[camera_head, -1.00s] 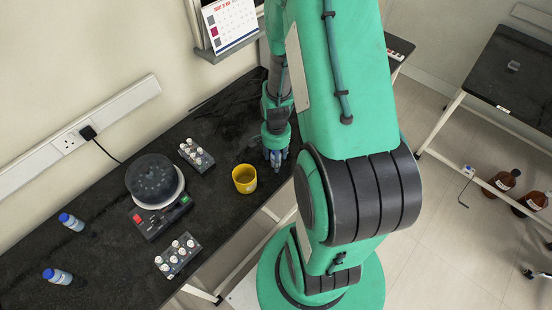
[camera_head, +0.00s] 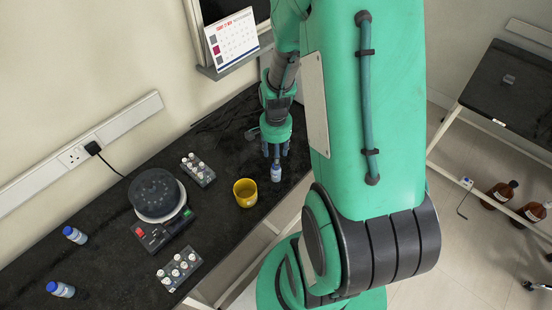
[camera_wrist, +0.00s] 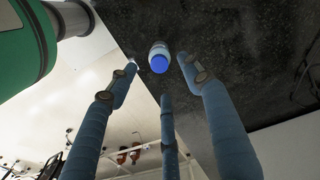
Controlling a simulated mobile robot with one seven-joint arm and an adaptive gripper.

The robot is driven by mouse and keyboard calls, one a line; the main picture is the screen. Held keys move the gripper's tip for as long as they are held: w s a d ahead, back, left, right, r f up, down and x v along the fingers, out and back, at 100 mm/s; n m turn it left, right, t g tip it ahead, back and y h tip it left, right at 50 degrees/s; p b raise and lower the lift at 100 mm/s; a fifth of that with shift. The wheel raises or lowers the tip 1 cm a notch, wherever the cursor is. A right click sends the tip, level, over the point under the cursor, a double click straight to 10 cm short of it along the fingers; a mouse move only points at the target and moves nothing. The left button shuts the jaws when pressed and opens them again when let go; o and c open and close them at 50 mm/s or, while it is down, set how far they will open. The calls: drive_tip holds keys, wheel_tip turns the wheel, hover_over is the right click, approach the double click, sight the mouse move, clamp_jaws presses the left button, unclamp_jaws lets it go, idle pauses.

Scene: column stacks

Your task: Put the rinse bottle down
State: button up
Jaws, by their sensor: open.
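The rinse bottle (camera_head: 276,172), small and white with a blue cap, stands upright on the black bench near its front edge, right of the yellow cup. In the wrist view the bottle (camera_wrist: 159,58) shows cap-first, beyond and between my fingertips. My gripper (camera_head: 275,155) is just above the bottle, pointing down. In the wrist view my gripper (camera_wrist: 158,72) has its three blue fingers spread, with nothing held between them. The bottle's label is too small to read.
The yellow cup (camera_head: 245,193) stands close left of the bottle. Farther left are a vial rack (camera_head: 198,170), a round-topped device (camera_head: 158,195), another vial rack (camera_head: 179,269) and two blue-capped bottles (camera_head: 75,235) (camera_head: 61,289). A calendar (camera_head: 232,38) is at the wall.

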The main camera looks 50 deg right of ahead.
drive_tip(key=shift+r, duration=0.15)
idle(0.6)
drive_tip(key=shift+w+a+r, duration=0.15)
drive_tip(key=shift+w+r, duration=0.05)
drive_tip(key=shift+r, duration=0.2)
drive_tip(key=w+a+r+n+t, duration=0.1)
drive_tip(key=w+a+r+n, duration=0.15)
drive_tip(key=a+r, duration=0.5)
drive_tip(key=w+a+r+n+t, duration=0.1)
drive_tip(key=a+r+n, duration=0.3)
drive_tip(key=r, duration=0.6)
drive_tip(key=s+a+r+n+t, duration=0.1)
drive_tip(key=s+a+r+n, duration=0.3)
drive_tip(key=a+r, duration=0.3)
drive_tip(key=s+a+r+n+t, duration=0.2)
drive_tip(key=s+a+r+n, duration=0.2)
drive_tip(key=r, duration=0.5)
drive_tip(key=s+a, duration=0.2)
drive_tip(key=a, duration=0.1)
drive_tip(key=shift+a+r+t, duration=0.15)
drive_tip(key=shift+t, duration=0.15)
drive_tip(key=shift+o, duration=0.5)
drive_tip(key=shift+s+n, duration=0.1)
drive_tip(key=shift+n, duration=0.15)
